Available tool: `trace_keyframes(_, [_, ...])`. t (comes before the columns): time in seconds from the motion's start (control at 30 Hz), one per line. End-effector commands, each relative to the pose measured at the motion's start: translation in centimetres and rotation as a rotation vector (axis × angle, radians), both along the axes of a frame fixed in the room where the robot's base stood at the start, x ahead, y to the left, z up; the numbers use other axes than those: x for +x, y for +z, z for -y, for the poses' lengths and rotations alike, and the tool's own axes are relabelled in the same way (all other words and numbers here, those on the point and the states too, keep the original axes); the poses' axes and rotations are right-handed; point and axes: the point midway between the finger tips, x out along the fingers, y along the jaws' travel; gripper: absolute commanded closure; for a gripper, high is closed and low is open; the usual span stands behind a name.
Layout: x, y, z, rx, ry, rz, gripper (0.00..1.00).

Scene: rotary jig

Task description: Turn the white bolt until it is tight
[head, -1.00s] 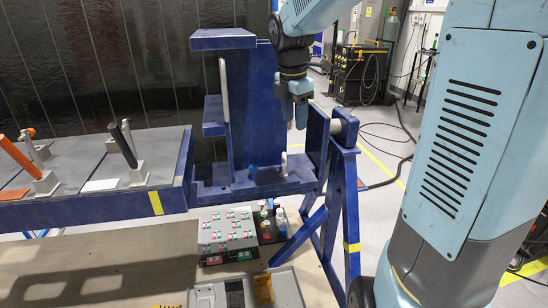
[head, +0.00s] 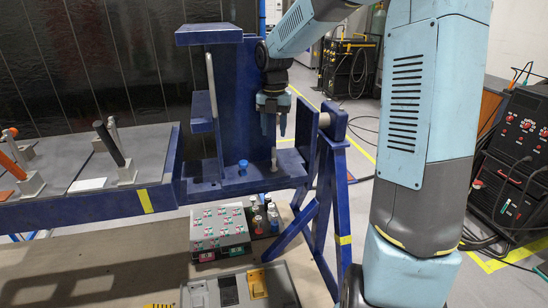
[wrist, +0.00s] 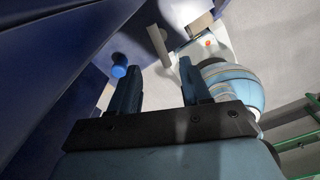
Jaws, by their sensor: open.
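The blue jig (head: 235,95) stands in the middle of the head view. A pale upright bolt (head: 274,160) rises from its lower shelf, and I take it for the white bolt. A blue bolt (head: 243,166) stands just left of it. My gripper (head: 274,133) is open and points down, just above the pale bolt; contact cannot be judged. In the wrist view my gripper (wrist: 160,66) shows nothing clamped between its fingers. A pale bar (wrist: 158,46), probably the same bolt, lies beyond the fingertips, and the blue bolt (wrist: 119,70) shows beside the left finger.
A pale vertical rod (head: 212,88) is on the jig's left side. A grey table (head: 75,165) with clamps adjoins at left. A control box (head: 219,228) and small bottles (head: 265,216) stand below the jig. A welding machine (head: 512,150) is at right.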

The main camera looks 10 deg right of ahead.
Motion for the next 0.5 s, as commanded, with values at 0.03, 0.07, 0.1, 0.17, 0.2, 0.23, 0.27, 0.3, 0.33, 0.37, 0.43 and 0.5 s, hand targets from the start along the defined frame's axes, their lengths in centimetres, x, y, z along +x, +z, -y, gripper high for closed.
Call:
trace_keyframes(0.03, [-0.1, -1.0, 0.0, 0.001, 0.001, -0.004, 0.53])
trace_keyframes(0.07, [0.0, -1.5, 0.0, 0.002, 0.001, -0.004, 0.53])
trace_keyframes(0.1, [-0.1, -2.2, 0.0, 0.001, 0.001, -0.004, 0.53])
trace_keyframes(0.17, [-0.1, -3.3, 0.0, 0.000, 0.001, -0.003, 0.53])
trace_keyframes(0.2, [-0.1, -4.0, -0.1, 0.001, 0.001, -0.004, 0.53])
trace_keyframes(0.23, [-0.1, -4.5, -0.1, 0.002, 0.001, -0.004, 0.53])
trace_keyframes(0.27, [-0.1, -5.1, -0.1, 0.001, 0.002, -0.004, 0.53])
trace_keyframes(0.3, [-0.1, -5.7, -0.1, 0.000, 0.002, -0.003, 0.53])
trace_keyframes(0.33, [-0.1, -6.2, -0.1, 0.000, 0.001, -0.003, 0.53])
trace_keyframes(0.37, [-0.1, -6.7, -0.1, 0.001, 0.001, -0.004, 0.53])
trace_keyframes(0.43, [-0.1, -7.8, -0.1, 0.001, 0.001, -0.003, 0.53])
trace_keyframes(0.5, [-0.1, -8.7, -0.1, 0.000, 0.001, -0.002, 0.53])
